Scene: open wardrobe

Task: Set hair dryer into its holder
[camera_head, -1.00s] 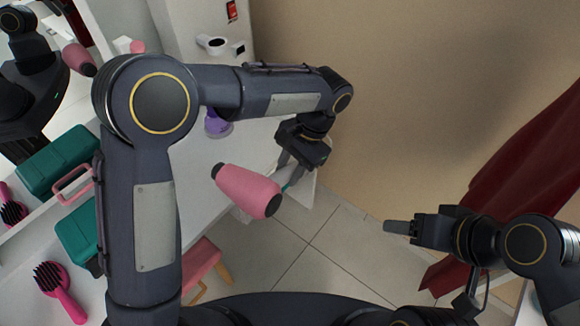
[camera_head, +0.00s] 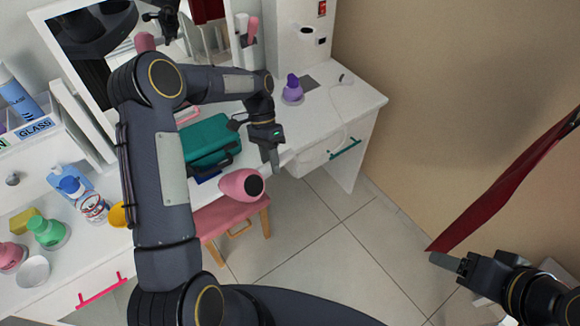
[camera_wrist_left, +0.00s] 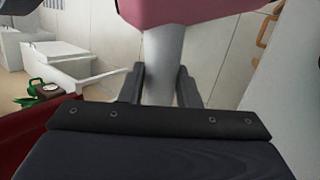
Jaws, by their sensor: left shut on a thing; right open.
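The hair dryer has a pink barrel (camera_head: 238,186) with a dark end facing right, above the pink stool's edge in the head view. My left gripper (camera_head: 270,155) is shut on its grey handle; in the wrist view the grey handle (camera_wrist_left: 163,55) stands between the two fingers, with the pink barrel (camera_wrist_left: 180,10) at the top edge. My right gripper (camera_head: 446,262) is empty and open at the lower right.
The white vanity table (camera_head: 350,100) carries a purple item (camera_head: 292,90), a white cable and a teal case (camera_head: 208,140). A pink stool (camera_head: 228,218) stands below. Bottles crowd the left. A dark red cloth (camera_head: 500,195) hangs right.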

